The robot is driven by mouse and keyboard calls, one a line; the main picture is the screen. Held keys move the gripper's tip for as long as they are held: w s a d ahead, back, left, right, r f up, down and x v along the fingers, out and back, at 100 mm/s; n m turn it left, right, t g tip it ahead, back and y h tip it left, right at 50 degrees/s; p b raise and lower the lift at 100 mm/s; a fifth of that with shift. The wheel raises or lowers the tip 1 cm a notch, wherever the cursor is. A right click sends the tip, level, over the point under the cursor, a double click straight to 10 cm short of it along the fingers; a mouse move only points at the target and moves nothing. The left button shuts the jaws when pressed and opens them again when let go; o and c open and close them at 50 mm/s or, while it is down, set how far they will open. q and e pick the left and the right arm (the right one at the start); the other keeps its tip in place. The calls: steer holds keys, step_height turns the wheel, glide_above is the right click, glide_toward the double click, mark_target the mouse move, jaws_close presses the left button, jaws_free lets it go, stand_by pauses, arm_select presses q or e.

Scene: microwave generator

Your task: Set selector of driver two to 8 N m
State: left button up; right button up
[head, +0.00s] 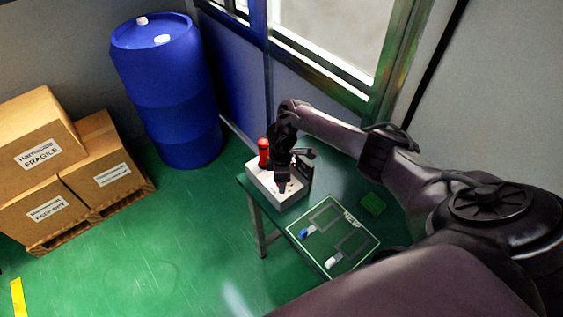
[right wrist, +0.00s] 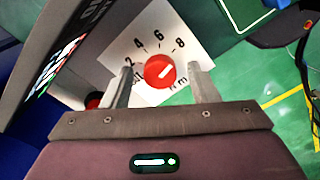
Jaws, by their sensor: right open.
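The red selector knob (right wrist: 160,71) sits on a white panel (right wrist: 126,50) with the numbers 2, 4, 6 and 8 around it. Its white pointer line points up and right, toward the 8 side; I cannot tell whether it lines up exactly. My right gripper (right wrist: 161,70) is open, with one finger on each side of the knob and gaps visible. In the head view, my right gripper (head: 283,187) points down over the white box (head: 262,182), hiding most of the knob area. My left gripper is out of view.
A red upright object (head: 263,152) stands at the back of the white box. A dark panel stands close by, showing a lit display (right wrist: 58,60). A green board (head: 333,236) with blue and white pieces lies on the table. A blue barrel (head: 168,95) and cartons (head: 40,150) stand left.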

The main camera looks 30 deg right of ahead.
step_height(320, 180, up, 8)
steer(key=shift+f, duration=0.2)
stand_by(0.5)
